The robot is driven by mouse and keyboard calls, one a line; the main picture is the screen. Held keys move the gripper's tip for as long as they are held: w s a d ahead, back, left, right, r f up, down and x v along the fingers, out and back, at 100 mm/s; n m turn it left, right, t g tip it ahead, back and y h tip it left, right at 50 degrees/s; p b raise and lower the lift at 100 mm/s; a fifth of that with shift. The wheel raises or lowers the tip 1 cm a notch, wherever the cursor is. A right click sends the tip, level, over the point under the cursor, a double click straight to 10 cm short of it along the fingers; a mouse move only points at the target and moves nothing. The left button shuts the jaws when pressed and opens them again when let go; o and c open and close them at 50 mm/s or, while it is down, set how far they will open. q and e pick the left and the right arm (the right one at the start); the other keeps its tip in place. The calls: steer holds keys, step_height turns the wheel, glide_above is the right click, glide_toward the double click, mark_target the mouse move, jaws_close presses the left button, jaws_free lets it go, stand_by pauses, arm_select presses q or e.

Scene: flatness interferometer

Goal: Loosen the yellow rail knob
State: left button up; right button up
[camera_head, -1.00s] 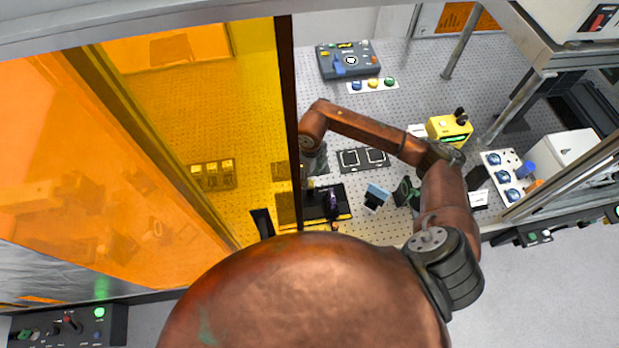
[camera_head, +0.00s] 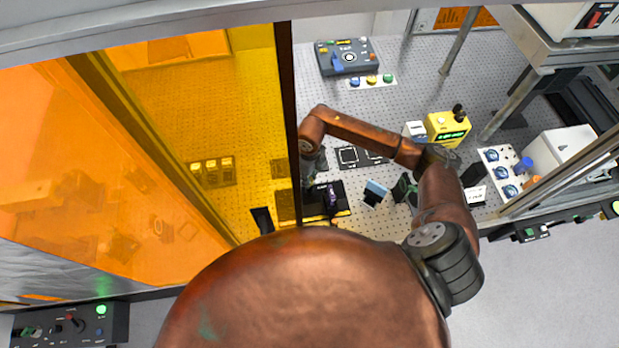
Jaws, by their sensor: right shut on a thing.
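My right arm reaches over the perforated table, and its gripper (camera_head: 311,190) points down beside the dark window post. It is shut at the left part of a black stage (camera_head: 340,208) that carries a small purple-black part (camera_head: 332,196). What it holds is small and hidden by the fingers; it is probably the yellow rail knob, which I cannot make out separately. My left gripper is not in view.
Orange panels and a dark post (camera_head: 287,110) stand close left of the gripper. A small blue-topped block (camera_head: 375,193) stands to the right of the stage. A yellow display box (camera_head: 447,127) and a grey control box (camera_head: 346,57) stand farther back.

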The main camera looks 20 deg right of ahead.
jaws_close()
steer(key=shift+f+n+b, duration=0.15)
steer(key=shift+n+b, duration=0.35)
steer(key=shift+b, duration=0.45)
steer(key=n+b, duration=1.2)
steer(key=b, duration=0.5)
steer(key=shift+f+n, duration=0.1)
steer(key=shift+n, duration=0.3)
steer(key=shift+r+n+b, duration=0.2)
steer(key=shift+n+b, duration=1.4)
steer(key=shift+n, duration=0.2)
steer(key=o, duration=0.9)
jaws_free()
steer(key=shift+c, duration=0.2)
